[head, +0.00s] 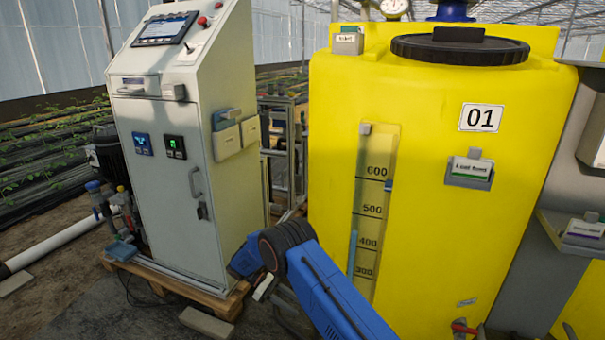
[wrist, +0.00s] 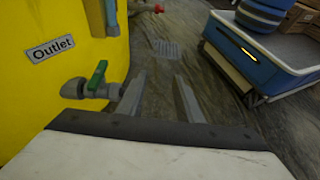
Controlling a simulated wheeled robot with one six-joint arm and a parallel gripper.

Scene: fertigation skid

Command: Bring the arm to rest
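My gripper (wrist: 158,98) shows in the wrist view with its two grey fingers apart and nothing between them. Bare dark floor shows beyond the fingertips. My blue arm (head: 335,292) is bent low in front of the yellow tank (head: 460,240) in the head view. The gripper's fingers cannot be made out there. In the wrist view the tank's outlet valve (wrist: 88,90), with a green handle, is just left of the left finger. I cannot tell whether they touch.
A pale control cabinet (head: 165,205) stands on a wooden pallet (head: 190,295) left of the arm. A grey block (head: 206,322) lies in front. A blue-sided cart (wrist: 265,50) stands at right in the wrist view. A floor drain (wrist: 168,48) lies ahead.

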